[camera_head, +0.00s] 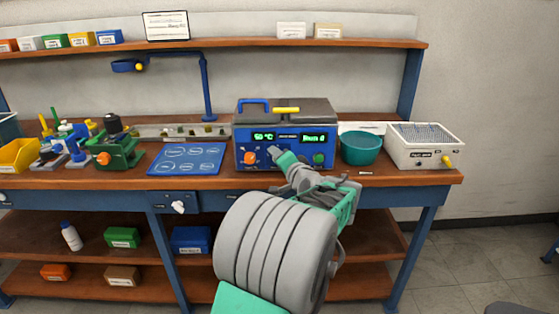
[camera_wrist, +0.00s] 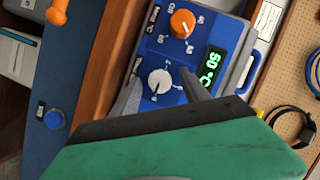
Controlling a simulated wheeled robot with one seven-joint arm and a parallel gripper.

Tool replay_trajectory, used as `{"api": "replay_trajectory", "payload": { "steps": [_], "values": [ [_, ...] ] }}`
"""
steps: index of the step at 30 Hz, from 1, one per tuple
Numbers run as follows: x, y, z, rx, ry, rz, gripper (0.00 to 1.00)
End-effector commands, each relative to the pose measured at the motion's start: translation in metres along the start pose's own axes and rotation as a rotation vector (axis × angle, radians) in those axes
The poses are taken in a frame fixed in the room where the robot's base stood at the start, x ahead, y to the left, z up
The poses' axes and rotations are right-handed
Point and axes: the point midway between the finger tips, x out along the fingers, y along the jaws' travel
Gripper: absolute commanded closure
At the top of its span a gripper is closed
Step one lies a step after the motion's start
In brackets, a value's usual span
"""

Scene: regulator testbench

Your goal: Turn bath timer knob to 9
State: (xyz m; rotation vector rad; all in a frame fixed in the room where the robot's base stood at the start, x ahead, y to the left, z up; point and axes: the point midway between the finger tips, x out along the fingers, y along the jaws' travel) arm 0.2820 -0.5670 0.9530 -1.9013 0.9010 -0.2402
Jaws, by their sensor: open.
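The blue bath unit (camera_head: 286,130) stands on the bench with a dark grey lid. Its left display (camera_head: 264,136) reads 50 °C in green; the right display (camera_head: 313,138) is too small to read surely. A white knob (camera_wrist: 160,82) sits beside the orange knob (camera_wrist: 182,23) in the wrist view. In the head view the white knob (camera_head: 273,150) shows at the edge of my gripper (camera_head: 284,159), which partly covers the panel. My gripper is open, its grey finger close beside the white knob. I cannot tell whether they touch.
A green knob (camera_head: 319,158) is at the panel's right. A teal bowl (camera_head: 361,148) and a white box with a grid top (camera_head: 425,147) stand to the right. A blue mat (camera_head: 186,160) lies to the left. A blue lamp arm (camera_head: 206,88) rises behind.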

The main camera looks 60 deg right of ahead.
Motion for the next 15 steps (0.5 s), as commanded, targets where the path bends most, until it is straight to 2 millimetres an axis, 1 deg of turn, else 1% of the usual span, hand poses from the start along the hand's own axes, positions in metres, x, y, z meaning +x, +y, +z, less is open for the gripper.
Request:
{"api": "replay_trajectory", "payload": {
  "steps": [2,4,9,12,15],
  "values": [
    [-0.005,-0.001,-0.001,-0.001,0.002,0.000,0.46],
    [-0.015,0.000,-0.002,0.000,0.004,0.002,0.46],
    [-0.051,-0.001,-0.001,0.000,0.004,0.001,0.46],
    [-0.067,0.000,-0.001,0.000,0.003,0.001,0.46],
    [-0.076,0.000,0.001,0.000,0.000,0.000,0.46]
  ]
}}
